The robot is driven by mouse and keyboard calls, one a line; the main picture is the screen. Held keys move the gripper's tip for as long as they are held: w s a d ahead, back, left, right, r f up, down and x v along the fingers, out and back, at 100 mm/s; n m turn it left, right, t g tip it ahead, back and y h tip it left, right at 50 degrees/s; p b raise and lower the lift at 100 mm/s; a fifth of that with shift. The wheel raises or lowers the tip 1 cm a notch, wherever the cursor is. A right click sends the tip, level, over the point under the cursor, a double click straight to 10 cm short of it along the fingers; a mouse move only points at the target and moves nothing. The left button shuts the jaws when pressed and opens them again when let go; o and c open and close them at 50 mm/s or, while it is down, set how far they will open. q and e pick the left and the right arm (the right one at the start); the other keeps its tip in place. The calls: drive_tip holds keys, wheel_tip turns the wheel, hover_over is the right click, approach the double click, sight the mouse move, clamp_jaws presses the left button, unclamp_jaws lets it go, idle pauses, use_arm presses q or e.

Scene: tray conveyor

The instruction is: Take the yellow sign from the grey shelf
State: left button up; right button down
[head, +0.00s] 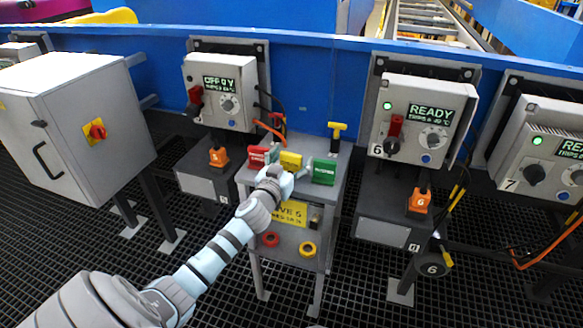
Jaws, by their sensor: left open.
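The grey shelf (327,200) stands in the middle, in front of the blue conveyor side. A small yellow sign (291,160) stands on its top between a red sign (258,160) and a green sign (324,171). A larger yellow sign with black print (292,213) shows lower on the shelf, partly hidden by my left gripper. My left gripper (279,173) is open at the top front edge of the shelf, just in front of the small yellow sign. I cannot tell whether it touches the sign. My right gripper is not in view.
Red (270,239) and yellow (307,249) rings are on the lower shelf. A yellow T-shaped handle (337,131) stands at the back of the top. Control boxes (424,115) hang along the blue wall; a grey cabinet (65,120) stands left. Dark grating floor lies in front.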

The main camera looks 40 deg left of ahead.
use_arm(q)
drive_tip(key=shift+s, duration=0.1)
drive_tip(key=c, duration=1.3)
drive_tip(key=shift+r, duration=0.15)
drive_tip(key=shift+c, duration=0.2)
